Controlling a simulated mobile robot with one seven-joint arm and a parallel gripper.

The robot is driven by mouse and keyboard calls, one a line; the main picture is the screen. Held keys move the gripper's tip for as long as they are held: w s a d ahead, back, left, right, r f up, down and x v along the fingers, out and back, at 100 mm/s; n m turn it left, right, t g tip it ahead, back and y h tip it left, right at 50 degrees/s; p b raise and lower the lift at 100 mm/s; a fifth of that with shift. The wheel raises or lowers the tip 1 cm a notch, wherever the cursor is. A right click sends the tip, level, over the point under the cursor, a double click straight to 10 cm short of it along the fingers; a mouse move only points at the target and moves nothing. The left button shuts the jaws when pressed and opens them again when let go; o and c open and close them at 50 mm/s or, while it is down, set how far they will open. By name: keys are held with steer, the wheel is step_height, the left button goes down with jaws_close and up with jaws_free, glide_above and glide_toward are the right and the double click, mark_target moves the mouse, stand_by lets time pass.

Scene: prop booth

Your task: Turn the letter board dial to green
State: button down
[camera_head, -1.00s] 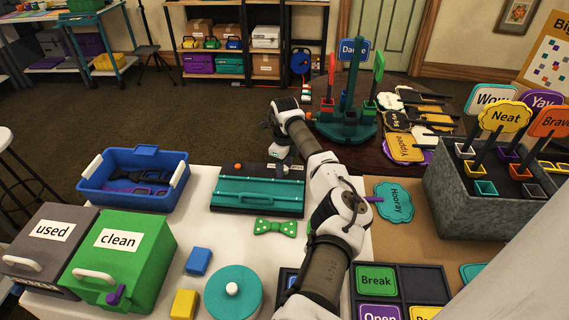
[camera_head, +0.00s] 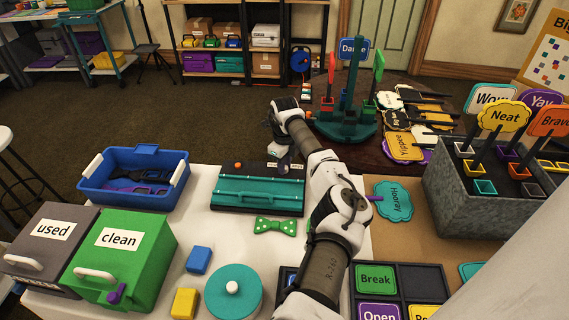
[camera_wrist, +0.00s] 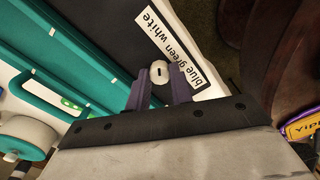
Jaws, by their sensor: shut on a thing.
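The letter board (camera_head: 230,200) is a black panel with teal rails, lying on the white table; it also shows in the wrist view (camera_wrist: 118,40). Its white label (camera_wrist: 160,38) reads "blue green white". The dial (camera_wrist: 159,72) is a small pale knob with a dark mark, beside the label. My gripper (camera_wrist: 159,82) is shut on the dial, one purple finger at each side. I cannot tell which colour the mark points at. In the head view my gripper (camera_head: 284,163) is at the board's back right corner, and the dial is not clear there.
A green bow tie (camera_head: 275,226) lies in front of the board. A blue tub (camera_head: 100,195) stands to its left, and a teal sign stand (camera_head: 345,130) behind right. A teal round box (camera_head: 233,295) and small blocks lie nearer. My arm crosses the table's right part.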

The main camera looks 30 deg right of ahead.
steer(key=m+p, duration=0.1)
steer(key=m, duration=0.2)
steer(key=m+p, duration=0.1)
steer(key=m, duration=0.1)
steer(key=shift+r+m+p, duration=0.2)
steer(key=shift+m+p, duration=0.2)
steer(key=m+p, duration=0.2)
steer(key=m, duration=0.2)
steer(key=shift+f+m, duration=0.15)
steer(key=shift+m, duration=0.25)
steer(key=c, duration=1.2)
jaws_free()
steer(key=shift+c, duration=0.2)
step_height(320, 180, up, 14)
steer(key=b, duration=0.4)
steer(key=shift+f, duration=0.2)
